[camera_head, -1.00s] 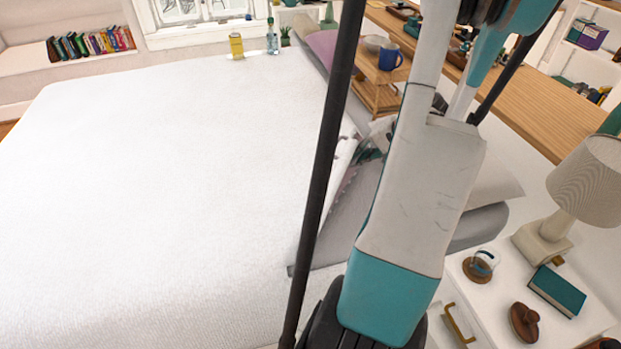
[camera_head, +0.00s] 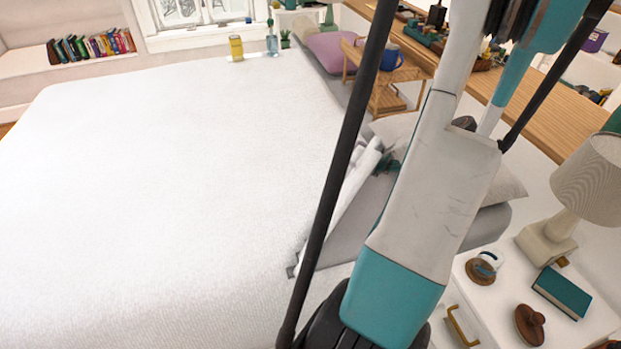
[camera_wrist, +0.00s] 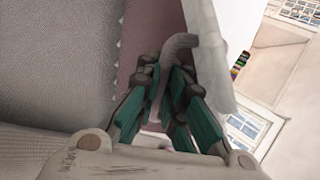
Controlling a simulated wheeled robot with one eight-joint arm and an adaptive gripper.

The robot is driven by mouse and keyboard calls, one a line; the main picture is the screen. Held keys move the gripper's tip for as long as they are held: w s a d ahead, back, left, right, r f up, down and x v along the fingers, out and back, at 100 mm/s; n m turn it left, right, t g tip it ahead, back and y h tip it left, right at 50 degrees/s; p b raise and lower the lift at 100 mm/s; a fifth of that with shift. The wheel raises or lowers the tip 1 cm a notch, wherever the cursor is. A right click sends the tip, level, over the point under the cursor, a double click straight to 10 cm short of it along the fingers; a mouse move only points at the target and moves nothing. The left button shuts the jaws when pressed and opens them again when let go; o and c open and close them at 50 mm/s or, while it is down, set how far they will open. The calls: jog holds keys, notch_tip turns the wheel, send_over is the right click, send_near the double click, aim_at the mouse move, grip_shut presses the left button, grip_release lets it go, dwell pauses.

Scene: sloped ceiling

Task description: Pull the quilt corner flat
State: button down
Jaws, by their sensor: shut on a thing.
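The white quilt (camera_head: 160,180) covers most of the bed in the head view. Near the pillows its edge is lifted into a pale folded flap (camera_head: 356,188) that leads up to my gripper (camera_head: 388,164). The arm hides part of this area. In the wrist view, the teal fingers of my gripper (camera_wrist: 165,98) are closed around a fold of the quilt (camera_wrist: 178,43). More white cloth hangs just right of the fingers. The exact corner tip is hard to make out.
Grey pillows (camera_head: 482,222) lie behind the arm, and a purple pillow (camera_head: 338,50) lies farther back. A wooden tray stand (camera_head: 388,92) with a blue mug is beyond the gripper. A nightstand (camera_head: 485,300) with a lamp (camera_head: 590,180) stands at right. The quilt's left is clear.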

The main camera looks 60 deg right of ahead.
jog(key=shift+s+d+f+t, duration=0.1)
jog(key=shift+s+f+t, duration=0.25)
jog(key=shift+s, duration=0.3)
jog(key=shift+s+d+f+t, duration=0.1)
jog(key=shift+s+f+t, duration=0.05)
jog(key=shift+s+f, duration=0.4)
jog(key=shift+c, duration=2)
grip_release()
jog(key=shift+r, duration=0.1)
jog(key=p+v, duration=0.3)
jog(key=v, duration=0.6)
jog(key=shift+w, duration=0.1)
